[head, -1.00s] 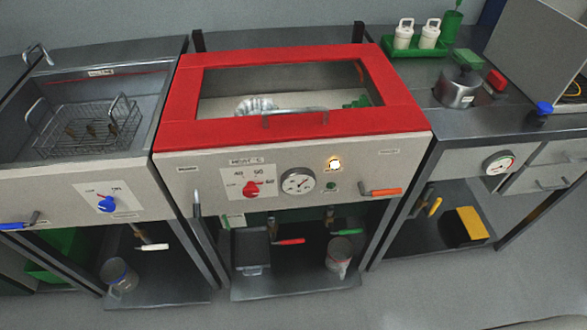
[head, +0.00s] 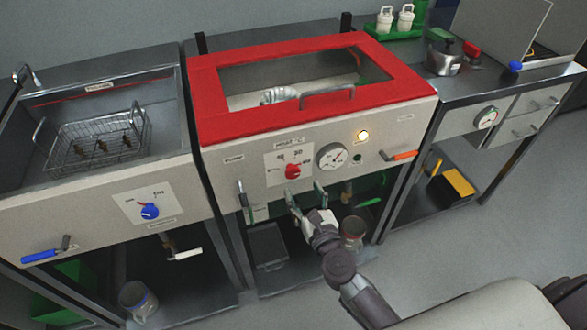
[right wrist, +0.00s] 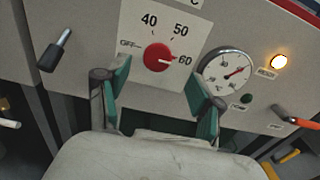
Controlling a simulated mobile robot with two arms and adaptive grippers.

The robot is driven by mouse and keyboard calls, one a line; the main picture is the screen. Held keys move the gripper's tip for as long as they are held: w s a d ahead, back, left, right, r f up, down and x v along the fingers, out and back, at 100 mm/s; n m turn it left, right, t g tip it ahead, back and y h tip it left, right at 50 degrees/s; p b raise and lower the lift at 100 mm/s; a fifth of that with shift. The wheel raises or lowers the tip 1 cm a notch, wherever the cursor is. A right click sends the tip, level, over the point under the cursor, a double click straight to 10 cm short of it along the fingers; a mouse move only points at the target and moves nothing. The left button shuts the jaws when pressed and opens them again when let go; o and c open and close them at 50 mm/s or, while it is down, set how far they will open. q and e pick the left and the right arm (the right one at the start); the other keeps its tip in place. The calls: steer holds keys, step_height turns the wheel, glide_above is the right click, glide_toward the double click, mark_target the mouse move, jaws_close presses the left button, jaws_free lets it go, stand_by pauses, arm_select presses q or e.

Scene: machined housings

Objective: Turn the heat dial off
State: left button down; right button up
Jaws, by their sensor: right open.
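The heat dial (head: 292,171) is a red knob on a white plate on the front panel of the red-lidded unit. In the right wrist view the red knob (right wrist: 158,57) has marks OFF, 40, 50 and 60 around it, and its light pointer is toward 60. My right gripper (head: 307,192) is open, below the dial and apart from it. In the right wrist view its two green-padded fingers (right wrist: 160,98) stand apart, with the knob ahead between them and nothing held. My left gripper is not in view.
A round gauge (head: 331,156) and a lit lamp (head: 362,136) sit right of the dial. A black-gripped lever (head: 243,199) is to its left, an orange-handled one (head: 399,156) to the right. A blue dial (head: 150,211) is on the left unit. A jar (head: 352,231) stands below.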

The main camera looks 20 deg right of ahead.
mark_target(294, 174)
steer(key=w, duration=0.7)
steer(key=shift+w+a, duration=0.25)
steer(key=shift+w, duration=0.05)
steer(key=c, duration=1.1)
